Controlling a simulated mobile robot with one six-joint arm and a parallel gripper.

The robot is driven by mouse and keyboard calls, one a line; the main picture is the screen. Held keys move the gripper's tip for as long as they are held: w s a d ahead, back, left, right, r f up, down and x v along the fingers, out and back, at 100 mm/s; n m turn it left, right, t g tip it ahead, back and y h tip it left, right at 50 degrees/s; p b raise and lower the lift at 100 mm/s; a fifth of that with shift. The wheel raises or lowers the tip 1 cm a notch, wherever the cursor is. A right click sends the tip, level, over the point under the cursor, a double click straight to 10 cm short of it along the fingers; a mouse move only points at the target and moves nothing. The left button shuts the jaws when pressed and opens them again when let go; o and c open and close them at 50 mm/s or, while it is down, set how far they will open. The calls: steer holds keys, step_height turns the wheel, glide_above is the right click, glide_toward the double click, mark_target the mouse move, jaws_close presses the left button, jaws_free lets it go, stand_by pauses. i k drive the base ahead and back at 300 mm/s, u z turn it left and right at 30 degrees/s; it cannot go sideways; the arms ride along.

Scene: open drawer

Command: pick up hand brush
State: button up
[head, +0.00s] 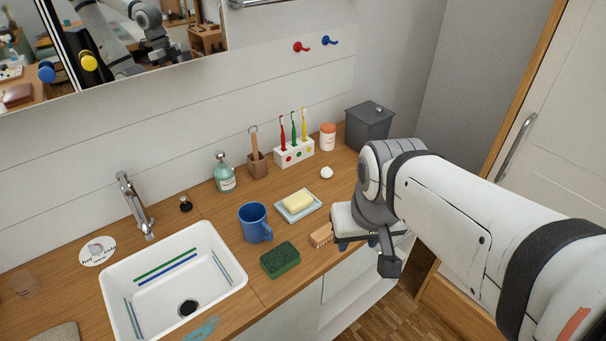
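A small light-wood block that looks like the hand brush (321,236) lies near the front edge of the wooden counter (283,265), right of the green sponge. My gripper (345,243) is low over the counter edge, just right of the brush. Its pale body and bits of dark blue near the fingertips show, but my wrist hides much of it. I cannot tell whether the fingers are open, or whether they touch the brush.
A green sponge (280,260), a blue mug (254,223) and a soap dish (286,214) with yellow soap stand left of the brush. A white sink (215,296) is further left. A toothbrush holder (293,157), orange-lidded jar (327,138) and grey box (369,128) line the back.

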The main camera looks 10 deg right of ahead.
mark_target(323, 235)
steer(key=u, duration=1.95)
steer(key=k, duration=1.15)
steer(key=z, duration=1.45)
steer(key=i, duration=1)
steer(key=z, duration=0.05)
